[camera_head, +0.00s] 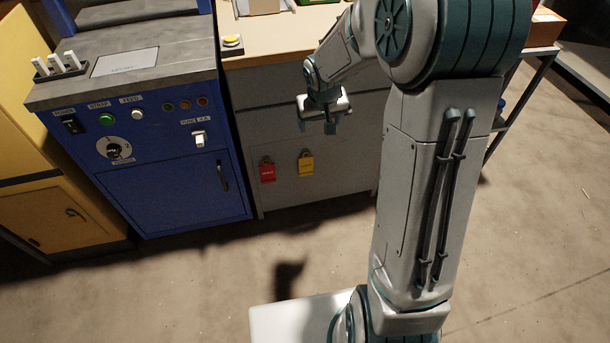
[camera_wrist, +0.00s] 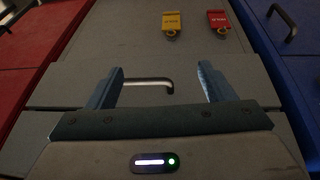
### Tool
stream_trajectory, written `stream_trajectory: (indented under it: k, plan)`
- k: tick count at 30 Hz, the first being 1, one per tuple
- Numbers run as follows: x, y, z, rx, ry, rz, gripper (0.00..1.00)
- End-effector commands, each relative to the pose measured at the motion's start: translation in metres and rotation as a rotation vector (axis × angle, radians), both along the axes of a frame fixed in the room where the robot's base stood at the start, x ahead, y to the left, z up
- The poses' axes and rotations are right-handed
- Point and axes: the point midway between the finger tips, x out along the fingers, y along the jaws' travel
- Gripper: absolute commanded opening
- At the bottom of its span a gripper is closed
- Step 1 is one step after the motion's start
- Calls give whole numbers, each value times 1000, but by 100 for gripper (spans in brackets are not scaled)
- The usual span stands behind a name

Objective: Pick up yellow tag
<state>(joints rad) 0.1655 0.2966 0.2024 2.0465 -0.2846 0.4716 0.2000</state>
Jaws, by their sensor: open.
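The yellow tag (camera_head: 306,164) hangs on the grey front of the workbench in the head view, to the right of a red tag (camera_head: 267,171). In the wrist view the yellow tag (camera_wrist: 174,24) is near the top, left of the red tag (camera_wrist: 218,20). My gripper (camera_head: 331,120) is in front of the bench, above and a little right of the yellow tag in the head view. In the wrist view its two fingers (camera_wrist: 161,85) are wide apart with nothing between them; a drawer handle shows behind the gap. The gripper is apart from the tag.
A blue machine cabinet (camera_head: 172,185) with switches stands left of the bench (camera_head: 284,45). A metal drawer handle (camera_wrist: 146,83) sticks out from the bench front. A yellow cabinet (camera_head: 62,215) is at the far left. The floor (camera_head: 205,268) in front is clear.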

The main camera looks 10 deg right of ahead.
Motion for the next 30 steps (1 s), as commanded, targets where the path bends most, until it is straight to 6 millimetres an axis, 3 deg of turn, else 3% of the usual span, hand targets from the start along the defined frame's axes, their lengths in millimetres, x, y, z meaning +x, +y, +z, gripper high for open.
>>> stream_trajectory:
  k: [1,3,6,9,20,30]
  plan:
    - [11,1,-40,10,1,4,75]
    - [26,2,-73,23,-8,10,75]
    - [46,4,-116,44,-20,15,75]
    - [59,5,-146,62,-31,18,75]
    - [77,8,-185,83,-42,21,75]
    - [100,9,-243,82,-42,22,75]
